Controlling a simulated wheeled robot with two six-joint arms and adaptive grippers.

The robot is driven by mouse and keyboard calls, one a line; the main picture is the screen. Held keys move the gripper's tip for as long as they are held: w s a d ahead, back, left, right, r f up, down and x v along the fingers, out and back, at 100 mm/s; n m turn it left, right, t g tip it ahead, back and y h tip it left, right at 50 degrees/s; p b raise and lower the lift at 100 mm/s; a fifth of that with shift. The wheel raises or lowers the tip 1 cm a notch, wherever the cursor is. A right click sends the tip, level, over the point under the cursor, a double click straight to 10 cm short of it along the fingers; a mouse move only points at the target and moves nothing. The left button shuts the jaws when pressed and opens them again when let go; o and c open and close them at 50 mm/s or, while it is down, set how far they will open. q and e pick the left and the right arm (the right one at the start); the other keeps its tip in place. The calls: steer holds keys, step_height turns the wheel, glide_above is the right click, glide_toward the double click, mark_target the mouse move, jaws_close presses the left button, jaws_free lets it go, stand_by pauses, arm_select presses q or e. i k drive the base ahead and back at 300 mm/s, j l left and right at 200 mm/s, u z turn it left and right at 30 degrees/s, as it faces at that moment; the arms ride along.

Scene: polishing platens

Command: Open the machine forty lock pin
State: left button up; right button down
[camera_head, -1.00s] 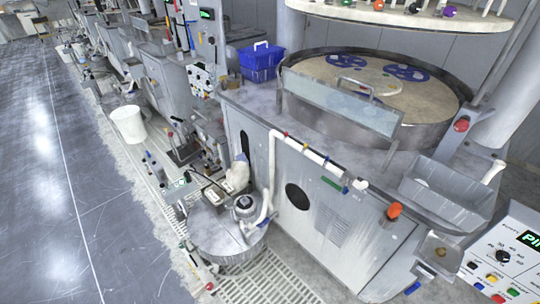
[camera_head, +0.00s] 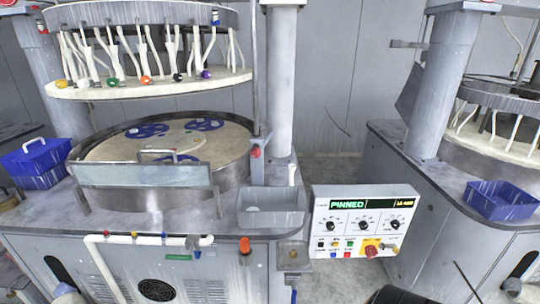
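A machine with a round platen basin (camera_head: 160,160) stands at the left and centre. Three black dials and several small coloured buttons sit below the display. A red round knob on a yellow base (camera_head: 372,248) is at the panel's lower right. An orange-red knob (camera_head: 244,245) stands on the machine's front edge, and a red knob (camera_head: 255,152) sits beside the basin. I cannot tell which part is the lock pin. Neither gripper is visible.
A blue basket (camera_head: 38,163) sits left of the basin, and a grey tray (camera_head: 270,209) sits to its right. Another machine with a blue bin (camera_head: 501,201) stands at the right. A floor gap separates the machines. A dark rounded shape (camera_head: 398,295) shows at the bottom edge.

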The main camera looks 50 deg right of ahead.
mark_target(255, 153)
steer(key=z, duration=1.35)
steer(key=j+u, duration=0.15)
steer(key=u, duration=0.15)
